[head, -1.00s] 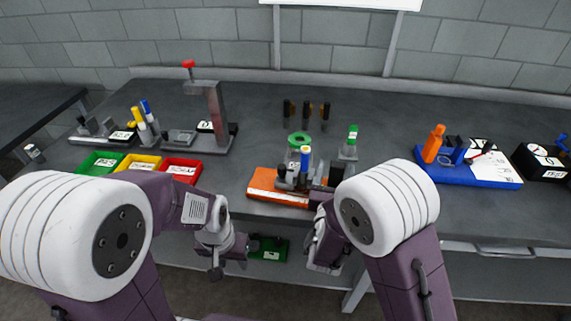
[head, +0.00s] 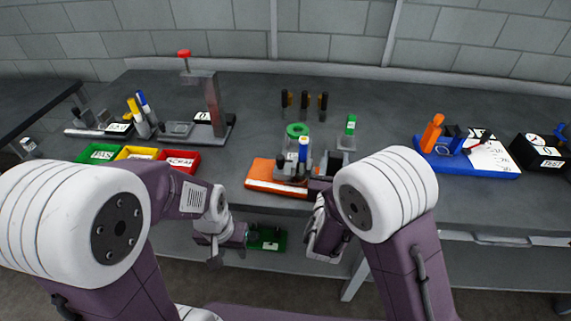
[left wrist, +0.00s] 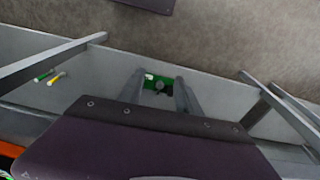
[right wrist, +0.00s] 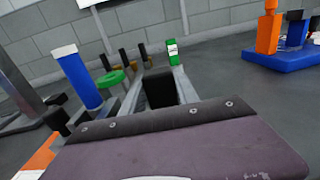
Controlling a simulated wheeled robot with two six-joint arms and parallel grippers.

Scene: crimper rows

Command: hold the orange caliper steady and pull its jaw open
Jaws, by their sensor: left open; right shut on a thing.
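My right gripper (right wrist: 162,80) is shut on a black block (right wrist: 160,90) at the caliper's right side. In the head view the right fingertips are largely hidden by my arm. My left gripper (left wrist: 158,88) is open and empty. It hangs in front of and below the bench edge, left of the caliper and apart from it.
Green, yellow and red trays (head: 178,160) are to the left. A blue base (head: 495,168) with an orange upright piece is to the right. A green board (head: 266,239) lies below the bench.

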